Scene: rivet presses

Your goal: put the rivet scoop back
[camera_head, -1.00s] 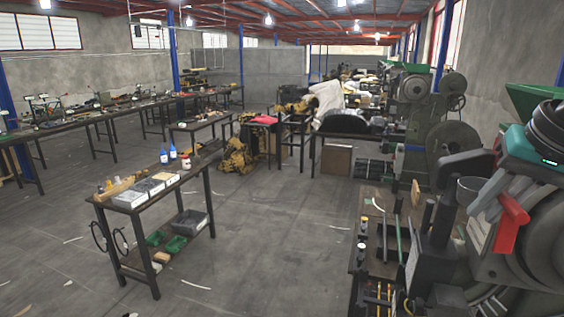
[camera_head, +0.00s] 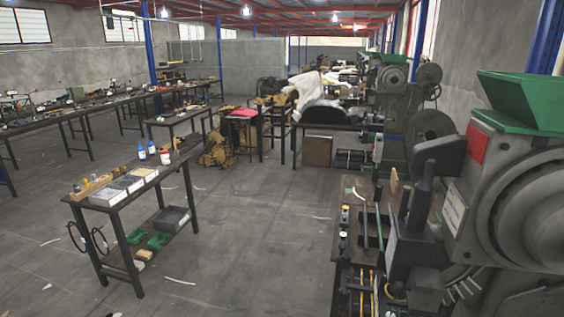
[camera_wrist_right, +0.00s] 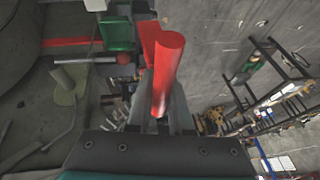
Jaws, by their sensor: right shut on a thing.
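My right gripper (camera_wrist_right: 163,108) is shut on the red rivet scoop (camera_wrist_right: 168,68). In the right wrist view a round red part of the scoop sticks up beyond the fingers, with another red part beside it. The rest of the scoop is hidden by the fingers. Neither the scoop nor the right gripper shows in the head view. My left gripper is in no view.
A large grey press with a green hopper (camera_head: 530,102) stands close at the right. A narrow workbench (camera_head: 346,262) with small items runs beside it. A dark table (camera_head: 137,196) with white boxes stands left of centre. Open floor lies between.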

